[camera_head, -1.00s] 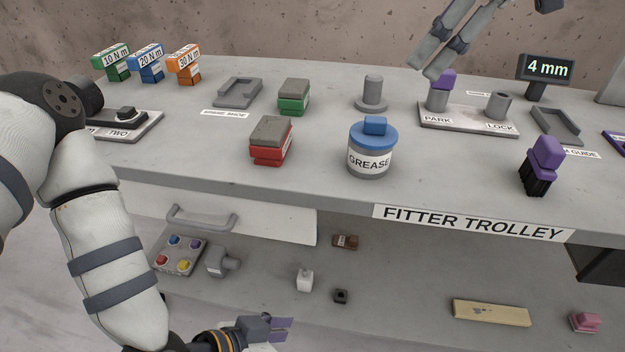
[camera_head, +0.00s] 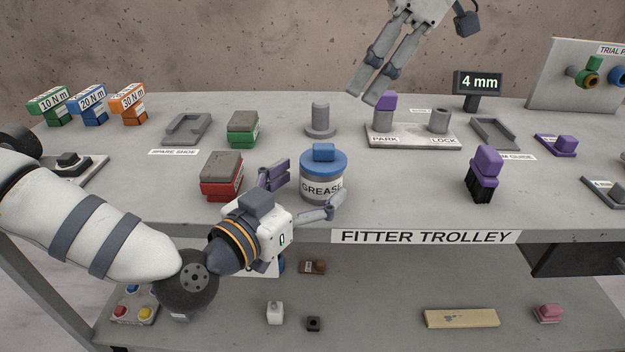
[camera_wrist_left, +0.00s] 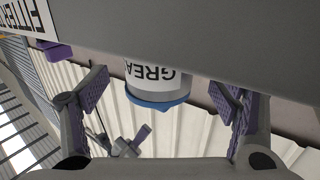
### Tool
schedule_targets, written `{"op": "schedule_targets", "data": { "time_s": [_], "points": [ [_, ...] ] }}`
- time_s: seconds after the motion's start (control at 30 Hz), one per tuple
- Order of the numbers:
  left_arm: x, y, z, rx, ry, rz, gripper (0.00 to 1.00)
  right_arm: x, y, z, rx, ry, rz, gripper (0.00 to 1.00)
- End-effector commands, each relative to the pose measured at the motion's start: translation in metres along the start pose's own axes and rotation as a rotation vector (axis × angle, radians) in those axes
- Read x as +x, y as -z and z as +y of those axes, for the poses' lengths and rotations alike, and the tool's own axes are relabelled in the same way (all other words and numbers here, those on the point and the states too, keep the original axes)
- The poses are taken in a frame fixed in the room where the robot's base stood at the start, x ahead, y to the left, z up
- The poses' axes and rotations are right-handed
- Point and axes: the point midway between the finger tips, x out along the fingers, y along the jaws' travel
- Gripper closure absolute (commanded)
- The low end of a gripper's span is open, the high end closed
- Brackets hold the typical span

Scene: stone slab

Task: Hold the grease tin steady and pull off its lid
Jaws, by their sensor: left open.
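The grease tin (camera_head: 318,188) is a grey can with a GREASE label and a blue lid (camera_head: 324,163) with a block-shaped knob. It stands upright near the trolley's front edge, lid on. My left gripper (camera_head: 311,185) is open, one finger left of the tin and the other at its front right. The left wrist view shows the tin (camera_wrist_left: 155,75) upside down between the spread fingers (camera_wrist_left: 162,88), with gaps on both sides. My right gripper (camera_head: 363,97) hangs at the upper right, behind the tin, near the PARK post; its finger gap is unclear.
A red block (camera_head: 221,178) stands left of the tin, close to my left gripper. A grey post (camera_head: 320,120) is behind it. The PARK/LOCK plate (camera_head: 455,141) is at the back right, and a purple-topped black brush (camera_head: 484,175) at the right. Clear tabletop lies between tin and brush.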

Motion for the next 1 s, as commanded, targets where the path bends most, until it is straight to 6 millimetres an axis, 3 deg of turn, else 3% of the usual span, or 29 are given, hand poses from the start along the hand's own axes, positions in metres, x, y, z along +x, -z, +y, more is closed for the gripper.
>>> {"op": "schedule_targets", "data": {
  "time_s": [0.2, 0.47, 0.73, 0.77, 0.8, 1.0],
  "points": [
    [0.023, 0.0, 0.001, 0.0, -0.001, -0.001, 0.19, 0.0, 0.0, 0.0, 0.0, 0.0, 0.0, 0.67],
    [0.025, 0.0, 0.0, 0.0, -0.001, -0.001, 0.19, 0.0, 0.0, 0.0, 0.0, 0.0, 0.0, 0.67],
    [0.025, 0.0, 0.0, 0.0, -0.001, -0.001, 0.78, 0.0, 0.0, 0.0, 0.0, 0.0, 0.0, 0.67],
    [0.025, 0.0, 0.0, 0.0, -0.001, -0.001, 0.78, 0.0, 0.0, 0.0, 0.0, 0.0, 0.0, 0.67],
    [0.025, 0.0, 0.0, 0.0, -0.001, -0.001, 0.5, 0.0, 0.0, 0.0, 0.0, 0.0, 0.0, 0.67],
    [0.025, -0.001, 0.0, 0.0, -0.001, -0.002, 0.93, 0.0, 0.0, 0.0, 0.0, 0.0, 0.0, 0.67]
  ]
}}
